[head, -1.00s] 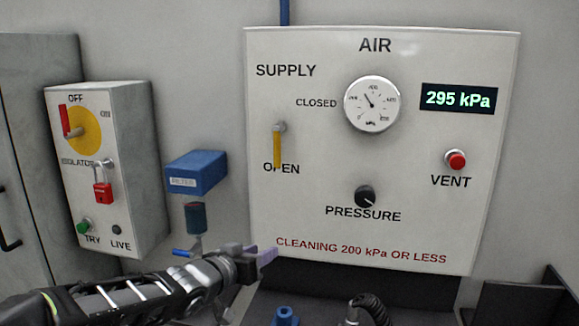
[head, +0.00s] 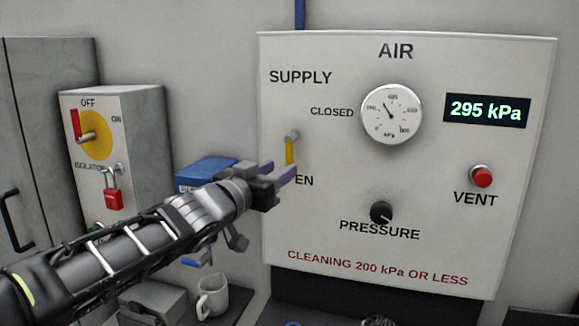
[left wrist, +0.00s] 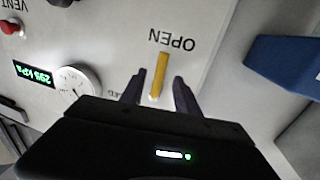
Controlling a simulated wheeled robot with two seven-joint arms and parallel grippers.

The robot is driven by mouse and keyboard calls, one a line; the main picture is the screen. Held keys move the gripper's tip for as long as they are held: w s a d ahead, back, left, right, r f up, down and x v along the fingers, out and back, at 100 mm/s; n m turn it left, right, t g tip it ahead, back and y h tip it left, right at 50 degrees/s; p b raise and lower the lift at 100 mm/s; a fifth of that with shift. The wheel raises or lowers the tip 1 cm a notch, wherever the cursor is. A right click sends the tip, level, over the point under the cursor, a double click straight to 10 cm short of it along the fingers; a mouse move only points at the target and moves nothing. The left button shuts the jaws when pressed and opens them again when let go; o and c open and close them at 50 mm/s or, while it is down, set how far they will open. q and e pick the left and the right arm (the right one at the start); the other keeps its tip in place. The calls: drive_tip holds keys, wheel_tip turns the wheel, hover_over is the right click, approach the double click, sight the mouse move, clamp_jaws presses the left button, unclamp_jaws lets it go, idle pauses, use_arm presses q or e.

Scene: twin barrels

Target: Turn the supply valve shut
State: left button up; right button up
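The supply valve's yellow lever (head: 290,151) hangs down from its grey pivot (head: 292,136), pointing at the OPEN label. Its lower end and part of that label are hidden behind my left gripper (head: 284,173) in the head view. In the left wrist view, the yellow lever (left wrist: 160,75) shows between the two spread fingers of my left gripper (left wrist: 159,82). The gripper is open; I cannot tell whether a finger touches the lever. The CLOSED label (head: 332,112) is up and right of the pivot. My right gripper is not in view.
On the AIR panel (head: 420,240) are a gauge (head: 391,114), a display (head: 487,111) reading 295 kPa, a red vent button (head: 481,177) and a black pressure knob (head: 381,212). Left are the isolator box (head: 140,125) and a blue box (head: 205,170). A mug (head: 212,296) stands below.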

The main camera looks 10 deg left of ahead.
sight(290, 163)
use_arm(q)
drive_tip(key=b+x, duration=0.1)
drive_tip(key=x, duration=0.4)
drive_tip(key=shift+w, duration=0.3)
clamp_jaws()
idle(1.1)
